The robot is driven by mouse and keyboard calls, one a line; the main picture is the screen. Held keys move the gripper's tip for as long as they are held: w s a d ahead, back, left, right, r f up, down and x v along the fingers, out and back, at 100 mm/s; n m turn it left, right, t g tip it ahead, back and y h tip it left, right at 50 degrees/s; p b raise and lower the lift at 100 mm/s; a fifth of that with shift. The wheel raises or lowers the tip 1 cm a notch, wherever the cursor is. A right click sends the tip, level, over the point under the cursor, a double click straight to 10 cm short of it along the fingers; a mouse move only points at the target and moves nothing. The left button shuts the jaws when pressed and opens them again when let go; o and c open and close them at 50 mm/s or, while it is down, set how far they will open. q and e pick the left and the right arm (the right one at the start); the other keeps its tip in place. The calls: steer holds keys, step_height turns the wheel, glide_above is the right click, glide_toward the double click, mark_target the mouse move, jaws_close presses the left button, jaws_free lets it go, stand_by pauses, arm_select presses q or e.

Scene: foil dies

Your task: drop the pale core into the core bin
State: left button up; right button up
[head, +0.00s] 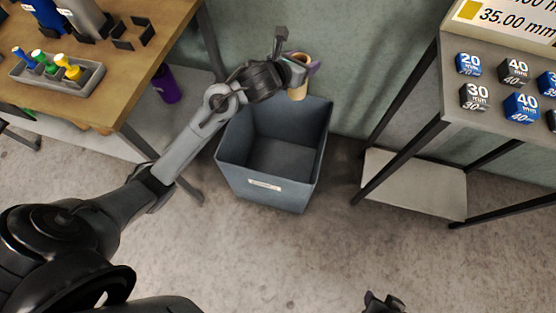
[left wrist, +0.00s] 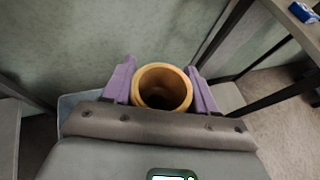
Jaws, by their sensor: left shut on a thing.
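The pale core (head: 298,91) is a tan, hollow tube. My left gripper (head: 302,67) is shut on it and holds it upright or nearly so. In the left wrist view the core's open round end (left wrist: 162,87) sits between two purple fingers. The core bin (head: 260,184) is a deep blue-grey open box on the floor with a small pale label on its front; its visible inside looks empty. In the head view the core overlaps the bin's far rim; its exact height above it is unclear. A dark tip of my right gripper (head: 383,302) shows at the bottom edge.
A wooden table (head: 130,85) at the left bears a grey tray (head: 62,88) of coloured pieces. A purple container (head: 166,85) stands below it. A stand (head: 450,110) with blue and black numbered dies is at the right. The floor before the bin is clear.

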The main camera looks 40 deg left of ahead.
arm_select(q)
steer(key=a+f+b, duration=0.4)
steer(key=f+b, duration=0.3)
steer(key=f, duration=0.6)
steer(key=a+f+y+b, duration=0.1)
steer(key=a+f+b, duration=0.4)
steer(key=f, duration=0.9)
steer(key=b, duration=0.3)
steer(key=shift+s+n+b, duration=0.15)
steer(key=shift+n+b, duration=0.15)
steer(key=shift+a+r, duration=0.1)
steer(key=o, duration=1.4)
steer(key=shift+o, duration=0.2)
